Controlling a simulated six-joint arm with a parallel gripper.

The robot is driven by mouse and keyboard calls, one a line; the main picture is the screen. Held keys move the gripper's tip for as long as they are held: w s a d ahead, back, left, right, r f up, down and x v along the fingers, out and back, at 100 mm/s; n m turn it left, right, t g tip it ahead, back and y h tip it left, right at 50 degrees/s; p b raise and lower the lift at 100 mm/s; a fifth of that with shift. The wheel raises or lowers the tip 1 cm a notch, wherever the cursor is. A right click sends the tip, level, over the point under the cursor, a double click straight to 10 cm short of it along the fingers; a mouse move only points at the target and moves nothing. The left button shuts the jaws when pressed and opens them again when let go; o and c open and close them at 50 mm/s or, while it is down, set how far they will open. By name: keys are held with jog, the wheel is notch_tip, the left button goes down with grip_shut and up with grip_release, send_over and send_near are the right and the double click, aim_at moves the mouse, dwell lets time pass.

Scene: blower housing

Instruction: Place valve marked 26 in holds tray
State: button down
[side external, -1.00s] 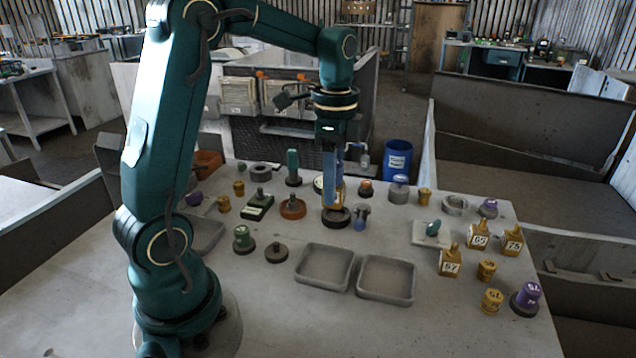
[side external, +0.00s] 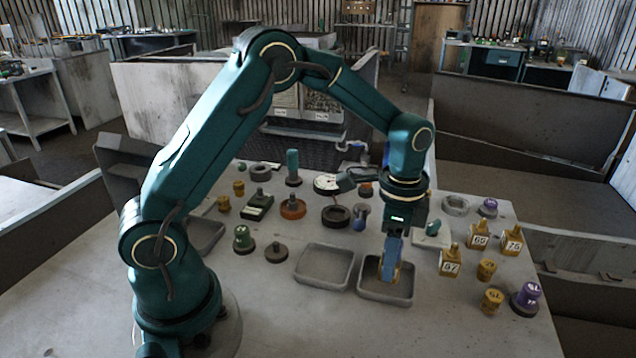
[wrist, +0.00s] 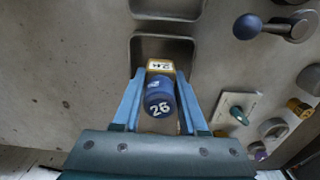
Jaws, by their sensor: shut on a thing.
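In the side view my gripper (side external: 389,276) points down inside the outline of the right grey tray (side external: 405,300). That tray also shows in the wrist view (wrist: 190,47). I cannot tell whether the valve touches the tray floor. A second grey tray (side external: 313,278) lies to its left, empty. Neither tray shows a readable label.
Yellow tagged valves marked 57 (side external: 450,264), 65 (side external: 479,236) and 75 (side external: 513,240) stand to the right. A purple-capped part (side external: 526,298) stands near the right edge. A green knob (side external: 243,240) and a dark ring (side external: 335,216) lie to the left and behind.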

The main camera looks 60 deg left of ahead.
jog(key=shift+f, duration=0.65)
jog(key=shift+f, duration=0.15)
jog(key=c, duration=0.7)
grip_release()
jog(key=shift+c, duration=0.2)
